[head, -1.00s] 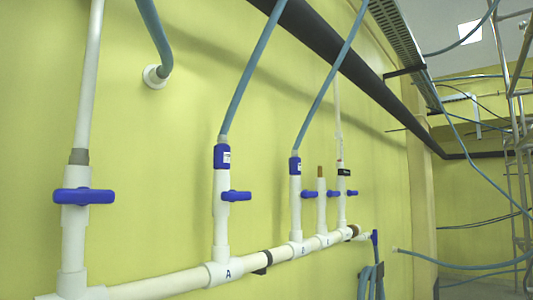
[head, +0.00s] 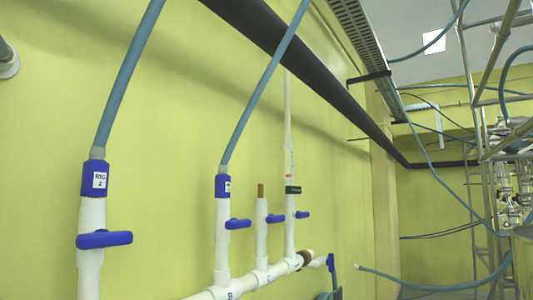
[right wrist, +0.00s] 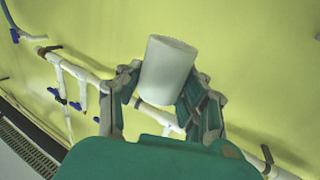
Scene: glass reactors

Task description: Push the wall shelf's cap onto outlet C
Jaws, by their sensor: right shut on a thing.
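In the right wrist view my right gripper (right wrist: 166,88) is shut on a white cylindrical cap (right wrist: 168,66), with one finger on each side of it. The cap's flat end points up and away from the palm. In the head view a white pipe manifold (head: 250,282) runs along the wall with several upright outlets. A short outlet with a bare brown top (head: 260,191) stands between a hosed outlet and a taller one. I cannot read which outlet is C. Neither gripper nor the shelf shows in the head view.
Blue hoses (head: 258,95) rise from two outlets with blue valve handles (head: 104,240). A thick dark pipe (head: 300,72) crosses the wall above. Metal scaffolding (head: 478,150) stands at the right. In the wrist view, the manifold (right wrist: 90,76) lies behind the gripper.

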